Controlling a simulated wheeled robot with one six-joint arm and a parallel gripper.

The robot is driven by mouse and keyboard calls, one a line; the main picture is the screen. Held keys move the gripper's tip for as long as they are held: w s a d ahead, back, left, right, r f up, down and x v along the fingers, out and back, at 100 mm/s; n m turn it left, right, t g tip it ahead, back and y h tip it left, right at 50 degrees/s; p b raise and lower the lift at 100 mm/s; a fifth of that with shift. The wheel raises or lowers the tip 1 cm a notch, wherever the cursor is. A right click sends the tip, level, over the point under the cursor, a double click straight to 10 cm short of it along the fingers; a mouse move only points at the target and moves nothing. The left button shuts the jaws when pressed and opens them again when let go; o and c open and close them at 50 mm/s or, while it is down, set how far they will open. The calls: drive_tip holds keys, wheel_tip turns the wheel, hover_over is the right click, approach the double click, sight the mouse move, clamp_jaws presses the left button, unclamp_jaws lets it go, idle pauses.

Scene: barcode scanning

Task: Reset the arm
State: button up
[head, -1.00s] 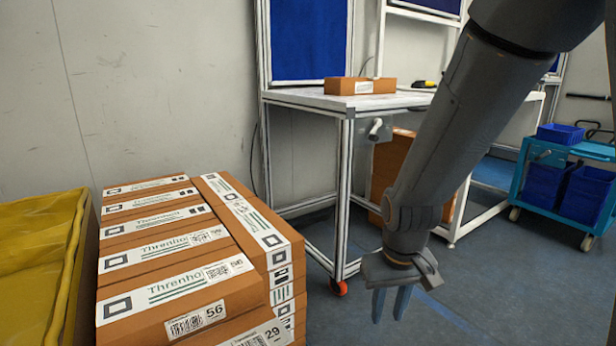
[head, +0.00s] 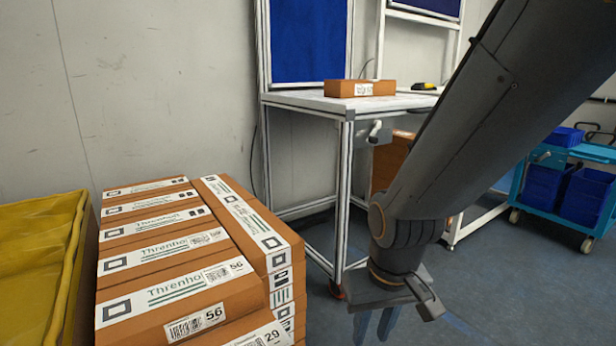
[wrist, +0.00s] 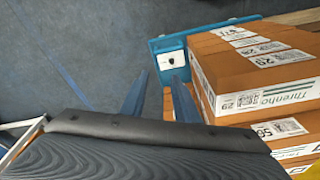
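My gripper (head: 376,322) hangs from my arm at the lower right of the head view, over the floor and to the right of the stacked boxes. Its two blue fingers point down and are partly cut off by the bottom edge. In the wrist view, the fingers of my gripper (wrist: 158,100) stand apart with nothing between them, so it is open and empty. The stacked orange boxes (head: 185,262), with white labels, sit at the left. They also show in the wrist view (wrist: 258,62), close to the right finger.
A yellow-lined bin (head: 40,265) stands left of the boxes. A white-framed table (head: 300,98) behind holds one orange box (head: 359,88) and a scanner-like tool (head: 427,86). A blue cart (head: 565,185) stands at the right. Floor is clear before it.

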drive_tip(key=s+a+n+g, duration=0.2)
drive_tip(key=s+a+n, duration=0.2)
drive_tip(key=s+a, duration=0.7)
drive_tip(key=d+r+m+p, duration=0.3)
drive_tip(key=d+r+p, duration=0.6)
drive_tip(key=r+p, duration=0.4)
drive_tip(key=d+r+m+p, duration=0.3)
drive_tip(key=d+r+p, duration=0.7)
drive_tip(key=r+p, duration=0.3)
drive_tip(key=shift+w+h+p, duration=0.25)
drive_tip(key=shift+h+p, duration=0.05)
drive_tip(key=shift+p, duration=0.25)
